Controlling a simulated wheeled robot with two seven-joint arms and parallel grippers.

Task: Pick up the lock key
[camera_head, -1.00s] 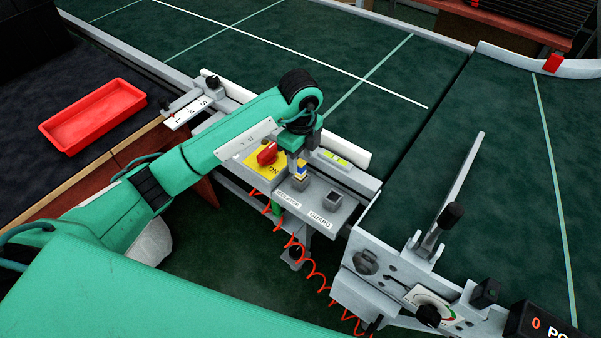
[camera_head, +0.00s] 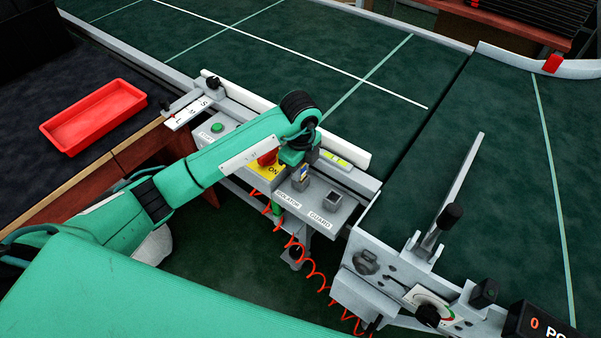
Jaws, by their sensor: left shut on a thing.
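A grey control panel (camera_head: 262,192) stands beside the conveyor, with blocks labelled ISOLATOR and GUARD. My left gripper (camera_head: 302,168) is over the ISOLATOR block and is shut on the lock key (camera_head: 304,173). Only a small blue and yellow part of the key shows between the fingers. I cannot tell whether its lower end is still in the lock. The GUARD block (camera_head: 333,200) stands to the right with a dark square top. My right gripper is not in view.
A red rotary switch (camera_head: 268,158) on a yellow plate sits just left of the gripper, partly behind my arm. A green button (camera_head: 217,127) is farther left. A red tray (camera_head: 93,116) lies at the left. A lever (camera_head: 449,214) rises at the right.

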